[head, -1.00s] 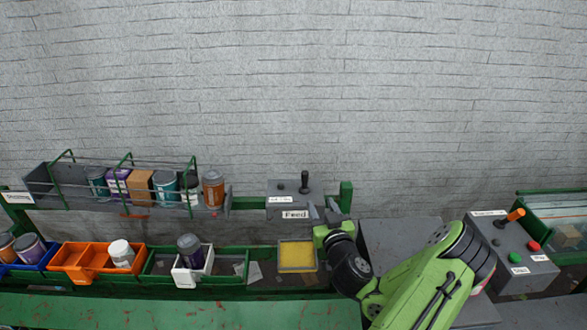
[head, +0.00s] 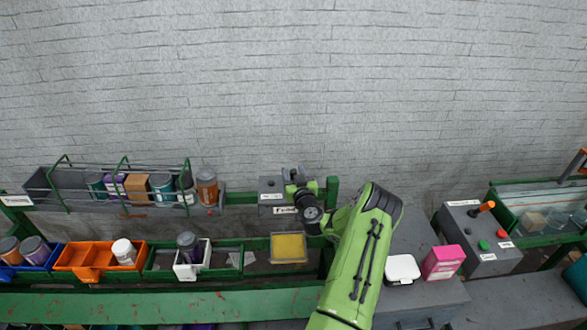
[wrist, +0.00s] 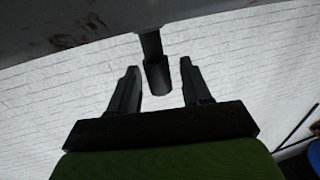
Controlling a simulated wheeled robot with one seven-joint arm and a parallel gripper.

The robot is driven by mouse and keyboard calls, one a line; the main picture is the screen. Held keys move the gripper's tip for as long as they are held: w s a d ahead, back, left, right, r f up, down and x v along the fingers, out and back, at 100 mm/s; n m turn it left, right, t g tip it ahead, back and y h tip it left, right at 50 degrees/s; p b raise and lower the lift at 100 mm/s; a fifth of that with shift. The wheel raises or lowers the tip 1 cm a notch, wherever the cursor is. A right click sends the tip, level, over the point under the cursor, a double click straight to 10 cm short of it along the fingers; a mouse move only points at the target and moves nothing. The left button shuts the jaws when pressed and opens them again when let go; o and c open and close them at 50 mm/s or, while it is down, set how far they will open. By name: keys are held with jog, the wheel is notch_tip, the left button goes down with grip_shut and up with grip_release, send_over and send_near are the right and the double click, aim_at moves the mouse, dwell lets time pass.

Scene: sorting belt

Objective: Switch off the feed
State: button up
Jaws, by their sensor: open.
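The feed control box (head: 270,186) is grey and stands against the wall behind the belt. Its "Feed" label (head: 284,210) is partly covered by my arm. The box's black lever (wrist: 157,72) shows in the wrist view, between the two fingers and near their tips. My gripper (wrist: 158,80) is open, with a finger on each side of the lever and a gap visible on both sides. In the head view my gripper (head: 298,173) is at the box and hides the lever.
A second grey box (head: 480,238) with an orange-handled lever, a green button and a red button stands at the right. A rack (head: 50,182) of cans and a carton stands left of the feed box. A yellow-bottomed tray (head: 288,262) lies in front. A pink box (head: 443,262) and a white item (head: 402,269) sit right of my arm.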

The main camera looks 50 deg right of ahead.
jog(key=shift+w+d, duration=0.1)
grip_shut()
jog(key=shift+f+b, duration=0.2)
jog(key=shift+b, duration=0.4)
